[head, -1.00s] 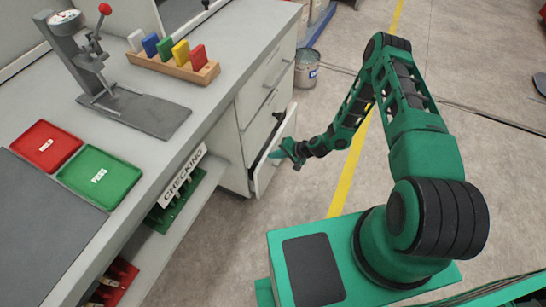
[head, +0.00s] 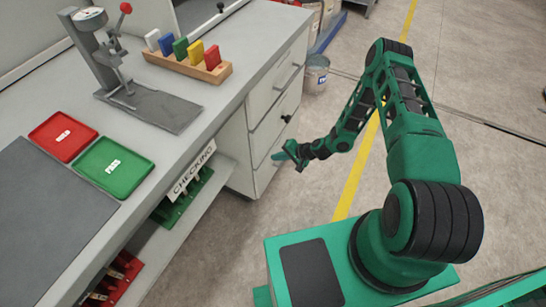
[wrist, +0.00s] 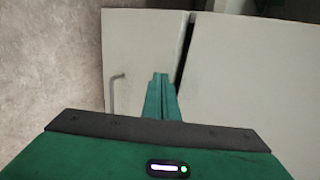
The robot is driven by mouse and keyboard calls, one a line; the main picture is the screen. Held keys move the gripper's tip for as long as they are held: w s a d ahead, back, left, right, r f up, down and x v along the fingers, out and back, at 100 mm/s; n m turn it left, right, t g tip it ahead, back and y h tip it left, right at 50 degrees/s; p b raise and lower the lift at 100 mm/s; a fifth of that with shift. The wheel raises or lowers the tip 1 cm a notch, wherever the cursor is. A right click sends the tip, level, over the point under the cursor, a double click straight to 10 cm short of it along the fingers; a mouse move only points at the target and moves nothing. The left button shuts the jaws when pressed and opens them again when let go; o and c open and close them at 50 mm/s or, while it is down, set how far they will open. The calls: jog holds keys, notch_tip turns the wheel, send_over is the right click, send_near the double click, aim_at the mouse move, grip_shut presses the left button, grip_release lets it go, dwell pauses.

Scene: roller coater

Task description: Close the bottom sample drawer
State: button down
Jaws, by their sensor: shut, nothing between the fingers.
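The bottom sample drawer (head: 264,174) is the lowest grey front of the drawer unit under the bench. It looks flush or nearly flush with the fronts above; a small remaining gap cannot be ruled out. In the wrist view its pale front (wrist: 138,45) with a grey bar handle (wrist: 115,92) fills the left, and a narrow dark seam parts it from the neighbouring front (wrist: 250,75). My gripper (head: 278,157) is shut and empty, its green fingertips (wrist: 159,78) against or very close to the bottom front near its upper edge. Exact contact cannot be told.
The middle drawer has a dark handle (head: 286,118) just above my gripper. The bench top (head: 222,110) holds a gauge stand, coloured blocks and two trays. A bucket (head: 316,74) stands beyond the unit. The floor right of the drawers is clear.

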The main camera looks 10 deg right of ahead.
jog(key=s+d+r+n+g+h, duration=0.2)
jog(key=s+d+r, duration=0.4)
jog(key=r, duration=0.6)
jog(key=s+d+r+n+g+h, duration=0.1)
jog(key=s+d+r, duration=0.3)
jog(key=d+r, duration=0.65)
jog(key=s+d+r+n+g+h, duration=0.2)
jog(key=s+d+r, duration=0.3)
jog(key=r, duration=1)
jog(key=s+r+m+h, duration=0.1)
jog(key=s+r, duration=0.8)
jog(key=s, duration=0.3)
jog(key=s+d+r+m+g+h, duration=0.1)
jog(key=s+r+m, duration=0.1)
jog(key=s+r, duration=0.7)
jog(key=s, duration=0.4)
jog(key=shift+m, duration=0.3)
jog(key=shift+r, duration=0.1)
